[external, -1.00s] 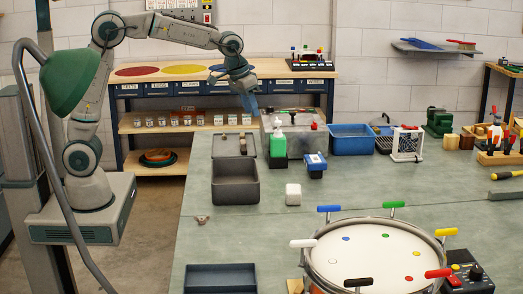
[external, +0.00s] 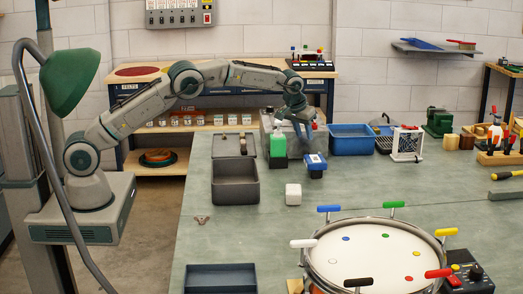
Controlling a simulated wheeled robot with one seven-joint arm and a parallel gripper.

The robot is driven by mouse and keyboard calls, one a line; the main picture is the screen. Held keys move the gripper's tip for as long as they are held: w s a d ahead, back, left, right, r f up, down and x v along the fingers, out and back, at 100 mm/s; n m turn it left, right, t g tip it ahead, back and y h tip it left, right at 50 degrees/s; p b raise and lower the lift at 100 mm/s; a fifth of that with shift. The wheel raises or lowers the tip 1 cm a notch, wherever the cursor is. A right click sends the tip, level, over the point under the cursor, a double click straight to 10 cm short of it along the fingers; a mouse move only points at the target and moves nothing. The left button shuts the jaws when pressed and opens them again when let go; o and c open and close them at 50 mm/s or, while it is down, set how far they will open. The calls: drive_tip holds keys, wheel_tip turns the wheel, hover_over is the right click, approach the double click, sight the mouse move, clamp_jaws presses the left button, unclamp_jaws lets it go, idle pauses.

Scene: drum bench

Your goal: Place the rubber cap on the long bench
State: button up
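I cannot pick out a rubber cap with certainty in the external view. The long grey-green bench (external: 225,240) fills the middle and front. Small dark pieces (external: 243,145) stand on a grey plate behind the open grey bin (external: 235,183).
A blue block with a white label (external: 316,166), a blue bin (external: 352,140) and a wire rack (external: 407,145) stand near my gripper. A white block (external: 293,194) lies further forward. A drum (external: 375,255) with coloured handles occupies the front right. The bench's left-middle surface is mostly clear.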

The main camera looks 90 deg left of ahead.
drive_tip(key=p+x, duration=0.1)
drive_tip(key=x, duration=0.5)
drive_tip(key=shift+w+a+f, duration=0.1)
drive_tip(key=shift+a+f, duration=0.05)
drive_tip(key=shift+f, duration=0.25)
drive_tip(key=shift+p+x, duration=1.05)
drive_tip(key=shift+x, duration=1.45)
drive_tip(key=c, duration=0.7)
drive_tip(key=shift+r, duration=0.15)
